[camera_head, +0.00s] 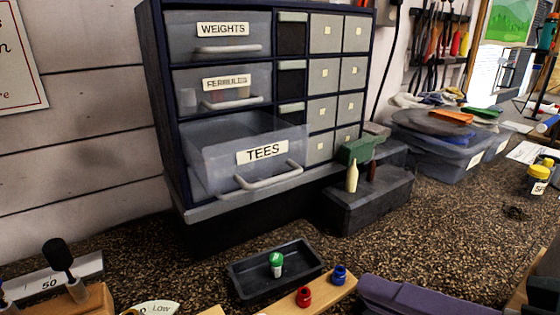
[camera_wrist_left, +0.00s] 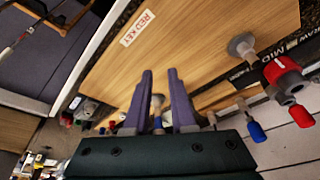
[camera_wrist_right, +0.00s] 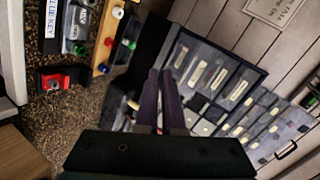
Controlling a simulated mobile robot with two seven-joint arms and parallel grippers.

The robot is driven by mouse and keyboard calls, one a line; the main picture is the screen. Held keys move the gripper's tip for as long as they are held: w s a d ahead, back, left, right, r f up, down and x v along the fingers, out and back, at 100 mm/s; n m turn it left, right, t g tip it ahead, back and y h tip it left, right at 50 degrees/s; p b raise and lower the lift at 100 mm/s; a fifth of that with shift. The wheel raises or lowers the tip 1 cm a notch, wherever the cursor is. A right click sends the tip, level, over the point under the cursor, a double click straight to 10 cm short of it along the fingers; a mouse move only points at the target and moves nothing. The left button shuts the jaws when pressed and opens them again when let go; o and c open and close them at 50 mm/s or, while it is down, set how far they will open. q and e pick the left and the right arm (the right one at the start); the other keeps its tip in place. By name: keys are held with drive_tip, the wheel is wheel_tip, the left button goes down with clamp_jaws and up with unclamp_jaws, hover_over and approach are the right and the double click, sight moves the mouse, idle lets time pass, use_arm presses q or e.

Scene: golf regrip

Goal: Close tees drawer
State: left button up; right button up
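The tees drawer (camera_head: 240,155), translucent grey with a TEES label and a pale bar handle (camera_head: 270,176), is pulled out of the lower left of the dark blue cabinet (camera_head: 158,90). The cabinet also shows in the right wrist view (camera_wrist_right: 255,72). My right gripper (camera_head: 372,290) is low at the right of the head view, in front of the drawer and apart from it. Its purple fingers look shut and empty in the right wrist view (camera_wrist_right: 160,74). My left gripper (camera_wrist_left: 160,74) is open and empty over a wooden board, outside the head view.
A black tray (camera_head: 243,289) with a green-topped item lies below the drawer. A dark stepped block (camera_head: 365,203) holding a pale bottle shape stands right of the drawer. A wooden strip (camera_head: 330,293) with red and blue pieces is in front. A grey bin (camera_head: 440,145) is further right.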

drive_tip(key=r+m, duration=0.1)
drive_tip(key=w+r+m+t, duration=0.2)
drive_tip(key=r, duration=0.1)
drive_tip(key=shift+w+d+m+y, duration=0.15)
drive_tip(key=shift+d+m+y, duration=0.15)
drive_tip(key=shift+d+m, duration=0.1)
clamp_jaws()
use_arm(q)
drive_tip(key=shift+r+p, duration=0.55)
drive_tip(key=shift+r, duration=0.3)
use_arm(e)
approach(265, 164)
drive_tip(key=shift+w+a+f, duration=0.45)
drive_tip(key=shift+w+f, duration=0.1)
drive_tip(key=shift+w, duration=0.05)
drive_tip(key=shift+w+a+f, duration=0.45)
drive_tip(key=shift+w+f, duration=0.1)
drive_tip(key=shift+w, duration=0.1)
